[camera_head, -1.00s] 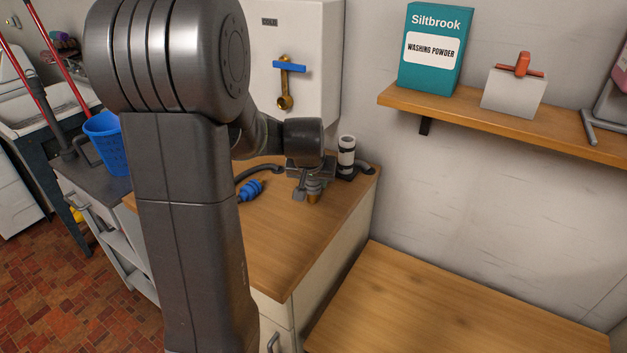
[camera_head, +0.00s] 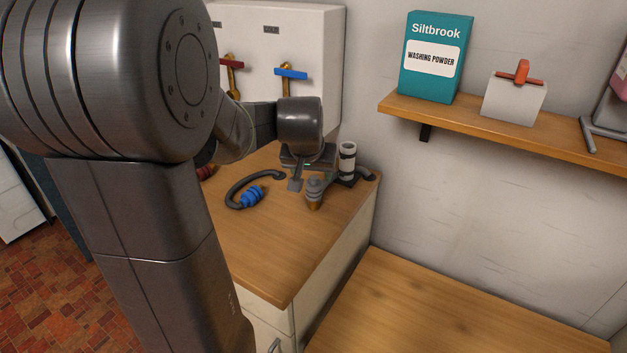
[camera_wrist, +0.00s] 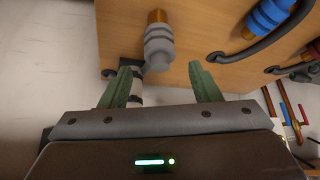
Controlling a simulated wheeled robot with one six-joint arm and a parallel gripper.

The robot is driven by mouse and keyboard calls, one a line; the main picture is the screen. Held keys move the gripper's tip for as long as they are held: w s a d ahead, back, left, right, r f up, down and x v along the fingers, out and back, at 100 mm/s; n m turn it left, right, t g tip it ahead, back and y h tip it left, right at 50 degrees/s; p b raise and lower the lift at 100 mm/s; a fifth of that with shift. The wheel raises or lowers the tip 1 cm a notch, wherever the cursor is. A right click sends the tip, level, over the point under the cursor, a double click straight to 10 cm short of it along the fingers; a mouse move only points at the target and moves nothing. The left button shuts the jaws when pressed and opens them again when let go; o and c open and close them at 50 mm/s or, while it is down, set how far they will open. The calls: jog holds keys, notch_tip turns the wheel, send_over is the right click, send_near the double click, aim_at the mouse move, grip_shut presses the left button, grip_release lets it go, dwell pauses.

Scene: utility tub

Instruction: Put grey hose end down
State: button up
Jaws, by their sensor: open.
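The grey hose end (camera_head: 314,191), ribbed with a brass tip, rests on the wooden worktop near its right edge. It also shows in the wrist view (camera_wrist: 158,48), lying ahead of my fingers with its brass tip pointing away. My gripper (camera_wrist: 163,80) is open, with a green-grey finger on each side and nothing held between them. In the head view my gripper (camera_head: 303,182) is low over the worktop, just behind and left of the hose end. One finger is partly hidden there.
A white upright pipe (camera_head: 347,162) with black bands stands close behind the hose end. A blue hose end (camera_head: 251,197) on a dark hose lies to the left. The worktop's front (camera_head: 285,255) is clear. A shelf (camera_head: 490,125) holds washing powder (camera_head: 435,58).

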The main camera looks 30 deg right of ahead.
aim_at(315, 180)
jog(key=shift+v, duration=1.95)
jog(key=shift+f, duration=0.1)
jog(key=x, duration=1.2)
jog(key=shift+f+b, duration=0.25)
jog(key=shift+b, duration=0.1)
notch_tip(315, 180, up, 2)
jog(key=shift+r, duration=0.45)
